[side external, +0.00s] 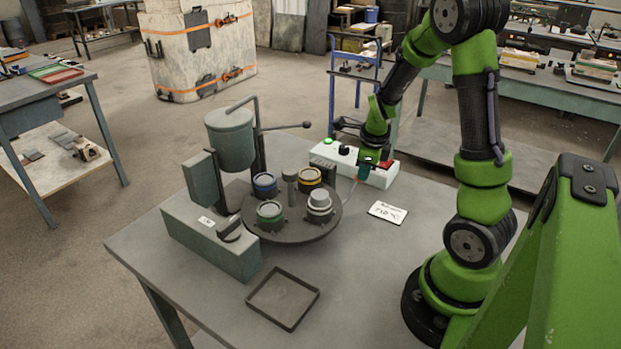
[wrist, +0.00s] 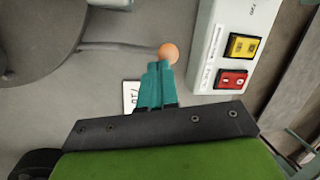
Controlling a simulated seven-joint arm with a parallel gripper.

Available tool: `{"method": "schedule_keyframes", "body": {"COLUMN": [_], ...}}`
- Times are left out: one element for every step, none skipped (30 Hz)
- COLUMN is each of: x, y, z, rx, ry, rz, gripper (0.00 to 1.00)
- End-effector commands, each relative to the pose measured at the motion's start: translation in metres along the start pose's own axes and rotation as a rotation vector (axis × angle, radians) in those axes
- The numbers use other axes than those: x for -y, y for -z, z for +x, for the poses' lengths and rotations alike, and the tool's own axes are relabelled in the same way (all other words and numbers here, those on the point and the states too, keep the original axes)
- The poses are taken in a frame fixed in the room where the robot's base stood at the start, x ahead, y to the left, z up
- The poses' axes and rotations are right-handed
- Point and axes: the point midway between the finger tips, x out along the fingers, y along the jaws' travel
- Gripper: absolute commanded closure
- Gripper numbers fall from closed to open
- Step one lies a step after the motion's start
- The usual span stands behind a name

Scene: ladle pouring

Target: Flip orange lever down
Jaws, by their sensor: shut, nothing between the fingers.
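The orange lever shows in the wrist view as a thin grey rod ending in an orange ball (wrist: 169,53). The rod runs left toward the dark round turntable (wrist: 30,40). My gripper (wrist: 158,66) has its teal fingers closed together, with their tips right at the ball. I cannot tell whether they touch it. In the side view my gripper (side external: 363,174) points down between the turntable (side external: 290,234) and the control box, and the ball is mostly hidden there.
The white control box (side external: 376,179) with buttons and a red switch stands close beside my gripper. Coloured cups stand on the turntable near a green-grey pot (side external: 230,140). A label card (side external: 388,212) and a shallow empty tray (side external: 283,325) lie on the table.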

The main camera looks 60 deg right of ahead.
Motion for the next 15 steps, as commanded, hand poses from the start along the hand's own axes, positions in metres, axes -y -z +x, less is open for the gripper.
{"method": "schedule_keyframes", "body": {"x": [0.000,0.000,0.001,0.001,0.001,0.001,0.000,-0.001,-0.003,-0.005,-0.008,-0.012,-0.015,-0.019,-0.025], "y": [-0.001,-0.002,-0.002,-0.002,-0.002,-0.002,-0.002,-0.002,-0.001,-0.001,0.000,0.001,0.002,0.003,0.005], "z": [-0.003,-0.004,-0.006,-0.007,-0.008,-0.009,-0.009,-0.010,-0.012,-0.013,-0.016,-0.019,-0.022,-0.025,-0.030], "rx": [0.002,0.003,0.003,0.003,0.003,0.003,0.003,0.003,0.004,0.004,0.004,0.006,0.006,0.007,0.008], "ry": [0.000,0.000,0.000,0.000,-0.001,-0.001,-0.001,-0.001,-0.001,-0.001,-0.001,-0.001,-0.001,-0.001,0.000], "rz": [0.000,-0.001,-0.001,-0.001,0.000,0.000,0.001,0.001,0.000,-0.002,-0.003,-0.003,-0.004,-0.004,-0.006], "gripper": [1.00,1.00,1.00,1.00,1.00,1.00,1.00,1.00,1.00,1.00,1.00,1.00,1.00,1.00,1.00]}}
